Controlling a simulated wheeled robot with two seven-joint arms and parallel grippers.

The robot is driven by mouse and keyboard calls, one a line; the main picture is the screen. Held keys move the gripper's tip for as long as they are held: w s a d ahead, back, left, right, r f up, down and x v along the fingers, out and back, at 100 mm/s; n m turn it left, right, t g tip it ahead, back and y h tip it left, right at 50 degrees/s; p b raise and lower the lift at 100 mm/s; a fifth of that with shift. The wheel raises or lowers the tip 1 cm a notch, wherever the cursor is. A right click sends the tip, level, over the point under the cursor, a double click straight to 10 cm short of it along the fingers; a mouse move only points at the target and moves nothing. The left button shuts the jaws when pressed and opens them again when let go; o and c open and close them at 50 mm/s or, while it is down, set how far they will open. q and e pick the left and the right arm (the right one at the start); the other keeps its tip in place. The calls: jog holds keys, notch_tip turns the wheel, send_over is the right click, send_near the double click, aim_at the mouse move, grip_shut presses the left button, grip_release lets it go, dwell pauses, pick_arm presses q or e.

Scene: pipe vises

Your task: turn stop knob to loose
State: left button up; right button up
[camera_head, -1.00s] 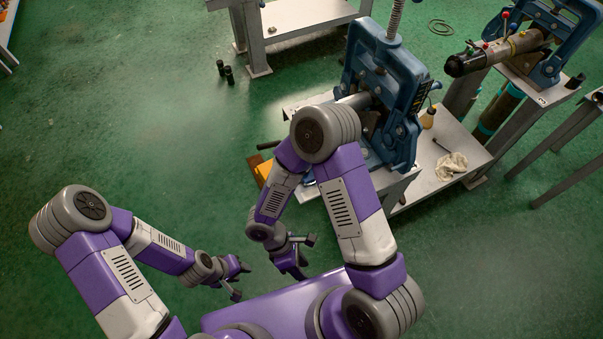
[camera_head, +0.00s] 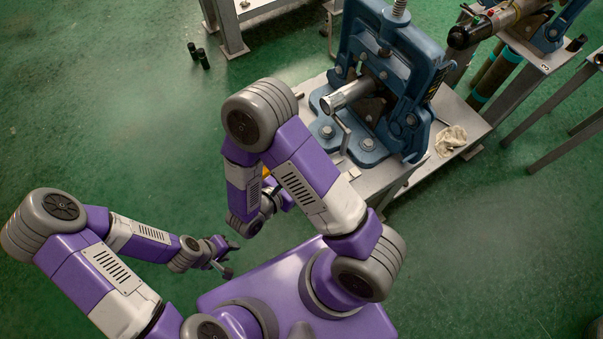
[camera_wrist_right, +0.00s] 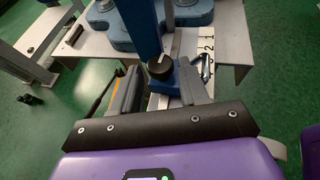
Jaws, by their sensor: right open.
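The stop knob (camera_wrist_right: 160,67) is a round black knob with a white mark on a blue part, seen in the right wrist view. It lies between the two grey fingers of my right gripper (camera_wrist_right: 159,88), which is open with space on both sides. I cannot tell how far beyond the fingertips the knob is. In the head view my right gripper (camera_head: 279,196) is partly hidden by its own arm, near the table's front edge. My left gripper (camera_head: 229,257) is open and empty, low at the left, away from the table. The knob is not distinguishable in the head view.
A blue vise (camera_head: 385,75) holding a metal pipe (camera_head: 348,95) stands on a grey table (camera_head: 345,165). A white rag (camera_head: 450,140) lies on the table's right side. A second vise with a dark pipe (camera_head: 490,25) stands at upper right.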

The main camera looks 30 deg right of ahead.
jog(key=shift+w+d+f, duration=0.2)
jog(key=shift+d+f, duration=0.05)
jog(key=shift+d, duration=0.25)
jog(key=c, duration=0.7)
jog(key=shift+s+n+t+y+b, duration=0.15)
jog(key=shift+n+t+y+b, duration=0.15)
jog(key=shift+n+t+b, duration=0.4)
jog(key=o, duration=0.7)
